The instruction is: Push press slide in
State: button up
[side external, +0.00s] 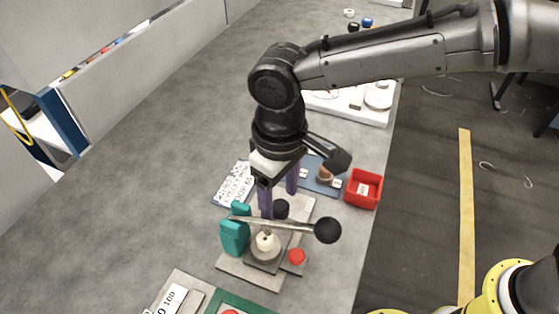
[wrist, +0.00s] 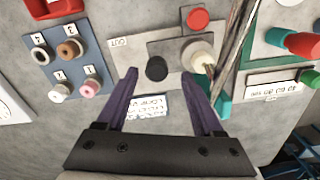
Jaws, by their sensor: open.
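The press (side external: 236,235) has a teal frame, a lever with a black ball (side external: 328,230), a cream plunger (side external: 267,243) and a red button (side external: 296,256). Its slide plate carries a black knob (side external: 281,208), also visible in the wrist view (wrist: 157,68), beside the cream plunger (wrist: 198,55). An "OUT" label (wrist: 119,42) shows on the base near the knob. My gripper (side external: 278,203) points down with purple fingers apart. In the wrist view the fingertips (wrist: 159,73) lie either side of the knob. Whether they touch it is unclear.
A blue board with several coloured pegs (wrist: 68,65) is beside the press. A red bin (side external: 363,188) stands near the table's edge. A printed card (side external: 234,184) lies behind the press. Green-edged fixtures (side external: 240,302) are in front. The table at left is clear.

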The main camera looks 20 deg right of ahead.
notch_tip(320, 180, up, 12)
jog(key=shift+f, duration=0.25)
jog(key=shift+a, duration=0.1)
jog(key=s+d+f+t+y, duration=0.1)
jog(key=s+d, duration=0.1)
jog(key=d, duration=0.8)
jog(key=s+d+t, duration=0.1)
jog(key=s+d, duration=0.1)
jog(key=d, duration=0.9)
jog(key=s+d+f+m+t+h, duration=0.1)
jog(key=s+d+f+m+t, duration=0.1)
jog(key=s+d+m, duration=0.4)
jog(key=s+d+t, duration=0.1)
jog(key=s+d, duration=0.4)
jog(key=d, duration=0.4)
jog(key=shift+s+d+f+t, duration=0.2)
jog(key=shift+s+d+t, duration=0.1)
jog(key=shift+s, duration=0.05)
